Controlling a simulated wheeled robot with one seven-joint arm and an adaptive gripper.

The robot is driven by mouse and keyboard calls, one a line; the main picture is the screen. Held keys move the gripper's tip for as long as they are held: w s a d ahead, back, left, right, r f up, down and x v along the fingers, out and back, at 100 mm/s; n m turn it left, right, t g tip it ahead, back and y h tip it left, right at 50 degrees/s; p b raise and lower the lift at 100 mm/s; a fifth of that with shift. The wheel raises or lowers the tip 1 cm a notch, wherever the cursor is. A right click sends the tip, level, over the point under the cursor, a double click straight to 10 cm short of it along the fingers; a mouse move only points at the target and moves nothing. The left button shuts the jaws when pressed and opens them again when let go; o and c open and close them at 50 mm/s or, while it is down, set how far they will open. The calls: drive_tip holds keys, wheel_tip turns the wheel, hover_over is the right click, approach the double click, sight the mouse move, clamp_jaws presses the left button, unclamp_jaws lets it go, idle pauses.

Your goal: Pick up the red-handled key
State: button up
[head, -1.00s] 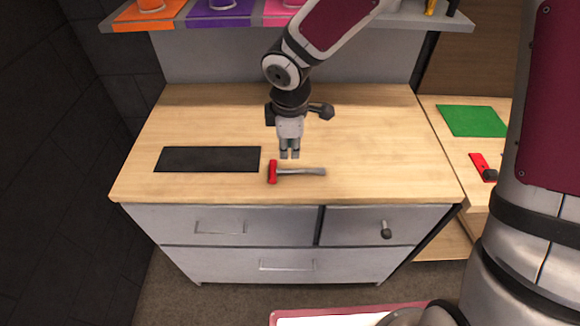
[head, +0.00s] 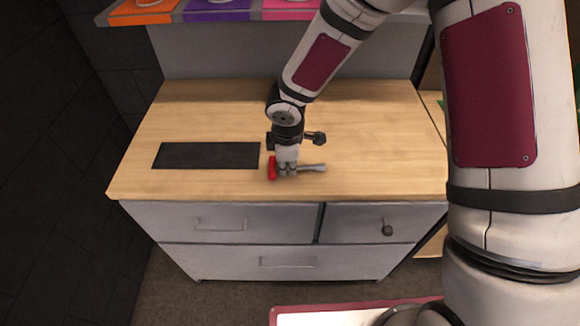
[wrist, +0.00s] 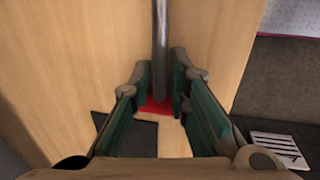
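The red-handled key (head: 271,168) lies flat on the wooden top of the drawer cabinet, with its red end to the left and its grey shaft to the right. It also shows in the wrist view, where the grey shaft (wrist: 160,35) runs up between the fingertips and the red part lies below, partly hidden by the fingers. My gripper (head: 287,172) is down at the key, just right of the red end. In the wrist view its two green-padded fingers (wrist: 161,75) stand apart, one on each side of the key, with small gaps visible.
A dark flat mat (head: 206,155) lies on the wooden top (head: 370,120) left of the key. A shelf with orange, purple and pink items (head: 215,16) hangs above the back. The top behind and right of the gripper is clear.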

clamp_jaws()
drive_tip(key=shift+r, duration=0.2)
